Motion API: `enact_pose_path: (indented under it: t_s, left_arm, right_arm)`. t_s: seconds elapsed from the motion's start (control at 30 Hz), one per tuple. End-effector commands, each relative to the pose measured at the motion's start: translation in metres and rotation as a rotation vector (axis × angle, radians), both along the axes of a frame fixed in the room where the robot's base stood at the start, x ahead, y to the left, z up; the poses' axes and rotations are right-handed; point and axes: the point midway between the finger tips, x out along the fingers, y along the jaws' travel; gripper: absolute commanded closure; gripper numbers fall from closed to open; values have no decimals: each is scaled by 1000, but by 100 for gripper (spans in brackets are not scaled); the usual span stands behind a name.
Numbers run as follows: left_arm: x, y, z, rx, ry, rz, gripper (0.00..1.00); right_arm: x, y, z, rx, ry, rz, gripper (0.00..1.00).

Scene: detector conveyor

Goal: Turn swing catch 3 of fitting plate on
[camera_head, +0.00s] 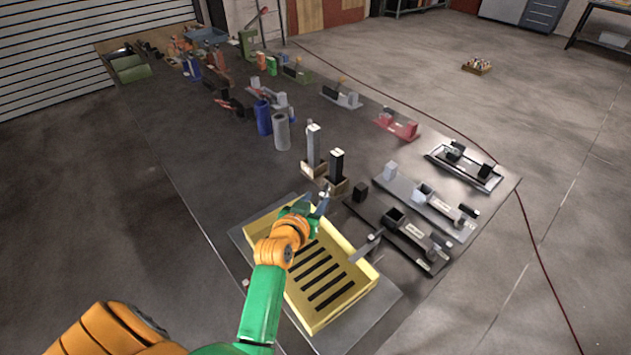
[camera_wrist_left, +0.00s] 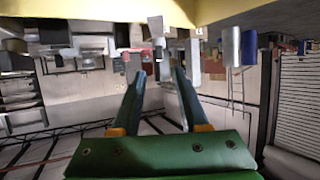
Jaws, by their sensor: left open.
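My left gripper (camera_head: 319,200) is above the far edge of the yellow tray, its fingers pointing away from me. In the left wrist view the same gripper (camera_wrist_left: 159,76) is open, with nothing between its two dark fingers. Several long plates with small blocks lie to its right: a dark one (camera_head: 408,244), a grey one (camera_head: 421,207) and a black-framed one (camera_head: 466,172). I cannot tell which is the fitting plate, and no catch number is readable. A flat grey lever (camera_head: 366,249) sticks out from the dark plate's near end towards the tray. My right gripper is out of view.
The yellow tray (camera_head: 337,326) with dark slots stands on a grey base below my left arm. Two upright posts, one light (camera_head: 313,146) and one black (camera_head: 337,167), stand just beyond the gripper. Blue (camera_head: 263,118) and grey cylinders (camera_head: 282,133) stand farther back. The table's left side is clear.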

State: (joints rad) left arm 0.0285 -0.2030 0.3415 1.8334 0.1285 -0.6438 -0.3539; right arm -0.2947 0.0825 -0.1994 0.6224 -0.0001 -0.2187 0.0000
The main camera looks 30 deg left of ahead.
Motion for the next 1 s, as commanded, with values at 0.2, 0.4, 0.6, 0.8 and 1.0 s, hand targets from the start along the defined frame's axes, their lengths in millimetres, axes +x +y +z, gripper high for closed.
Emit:
enact_pose_path:
  t_s: [0.2, 0.4, 0.6, 0.8, 1.0]
  left_arm:
    - [35, 5, -16, -1, 0, -5, 56]
    - [57, 8, -25, -2, 1, -6, 56]
    - [61, 9, -26, 0, 1, -7, 56]
    - [61, 9, -26, 0, 1, -7, 75]
    - [61, 9, -26, 0, 1, -7, 100]
  right_arm:
    - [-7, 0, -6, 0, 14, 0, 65]
    - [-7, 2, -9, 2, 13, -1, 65]
    - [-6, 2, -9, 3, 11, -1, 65]
    - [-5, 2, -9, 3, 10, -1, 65]
    - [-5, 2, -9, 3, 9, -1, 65]
